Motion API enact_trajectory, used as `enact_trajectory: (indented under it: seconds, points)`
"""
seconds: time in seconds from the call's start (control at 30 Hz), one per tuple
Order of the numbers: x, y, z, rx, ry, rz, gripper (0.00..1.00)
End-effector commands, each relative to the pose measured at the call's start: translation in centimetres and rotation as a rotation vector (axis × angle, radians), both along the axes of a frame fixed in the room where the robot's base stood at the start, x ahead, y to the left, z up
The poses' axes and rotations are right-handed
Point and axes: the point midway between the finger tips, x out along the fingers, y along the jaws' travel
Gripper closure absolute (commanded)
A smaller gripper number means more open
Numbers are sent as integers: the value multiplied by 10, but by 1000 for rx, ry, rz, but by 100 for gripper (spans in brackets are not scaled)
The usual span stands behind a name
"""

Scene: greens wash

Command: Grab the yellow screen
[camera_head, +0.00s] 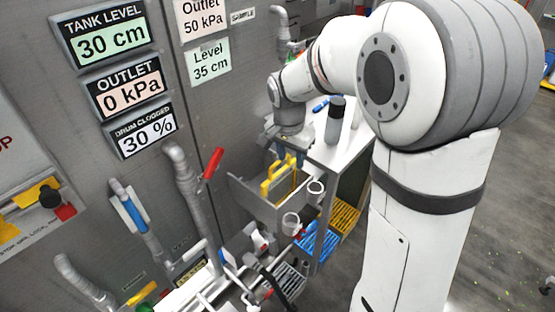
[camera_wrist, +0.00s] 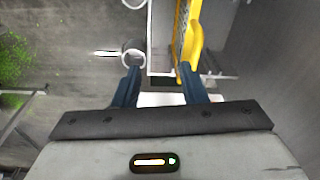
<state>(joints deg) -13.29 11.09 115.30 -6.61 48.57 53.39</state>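The yellow screen (camera_head: 279,185) stands upright in a grey open-topped box (camera_head: 262,207), its handle at the top. In the wrist view the yellow screen (camera_wrist: 194,42) shows at the top, right of centre, partly cut off by the picture's edge. My gripper (camera_head: 290,156) is just above the screen, pointing down. In the wrist view my gripper's (camera_wrist: 157,80) two dark blue fingers are spread with a gap between them. The right fingertip is close to the yellow frame's end; I cannot tell if they touch.
A white table (camera_head: 340,150) with a grey bottle (camera_head: 335,120) is behind the box. A blue rack (camera_head: 317,243) and a yellow rack (camera_head: 345,217) lie lower down. Pipes and a red-handled valve (camera_head: 213,163) stand to the left. Grey rings project from the box's right side.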

Motion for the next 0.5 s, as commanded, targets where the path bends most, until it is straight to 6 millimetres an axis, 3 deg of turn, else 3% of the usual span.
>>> enact_trajectory:
  seconds: [0.2,0.5]
  points:
    - [32,27,-20,-6,11,-119,62]
    - [40,30,-47,-8,14,-153,62]
